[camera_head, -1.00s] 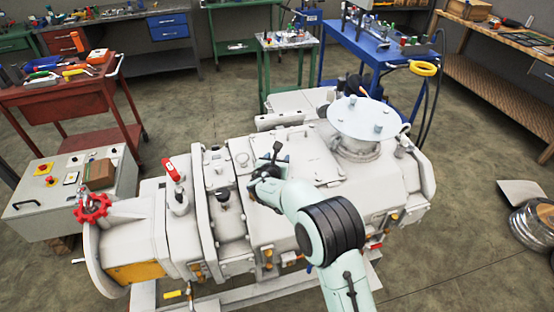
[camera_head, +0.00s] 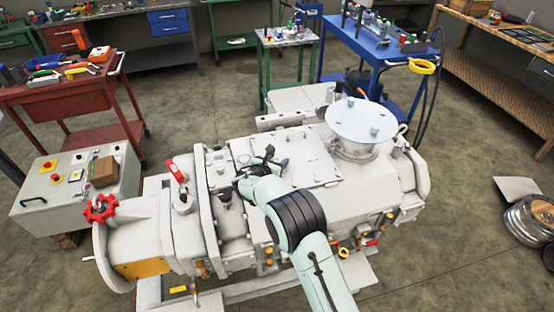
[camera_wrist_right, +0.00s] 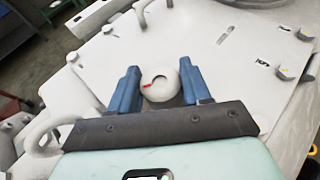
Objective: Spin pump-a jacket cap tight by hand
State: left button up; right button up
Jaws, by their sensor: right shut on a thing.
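The pale pump (camera_head: 235,255) lies across the middle of the head view. In the right wrist view a round, light-coloured cap (camera_wrist_right: 159,83) with a small red mark and a dark curved slot sits on its top. My right gripper (camera_wrist_right: 160,88) has one blue finger on each side of this cap and is shut on it. In the head view my right gripper (camera_head: 268,163) is low over the pump's top, left of the flat cover plate, and the cap cannot be made out there. My left gripper is not in view.
A red handwheel (camera_head: 101,209) is at the pump's left end and a red-handled valve (camera_head: 177,171) stands left of my gripper. A round flange plate (camera_head: 360,121) is on the right. A grey control box (camera_head: 40,200) stands at left. Open floor lies at right.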

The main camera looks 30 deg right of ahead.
aim_at(277, 160)
jog(key=o, duration=1)
jog(key=shift+r, duration=0.1)
pick_arm(q)
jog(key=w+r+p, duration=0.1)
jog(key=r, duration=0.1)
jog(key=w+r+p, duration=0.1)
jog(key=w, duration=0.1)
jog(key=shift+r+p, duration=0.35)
jog(key=shift+p, duration=0.05)
pick_arm(e)
notch_tip(277, 160, up, 20)
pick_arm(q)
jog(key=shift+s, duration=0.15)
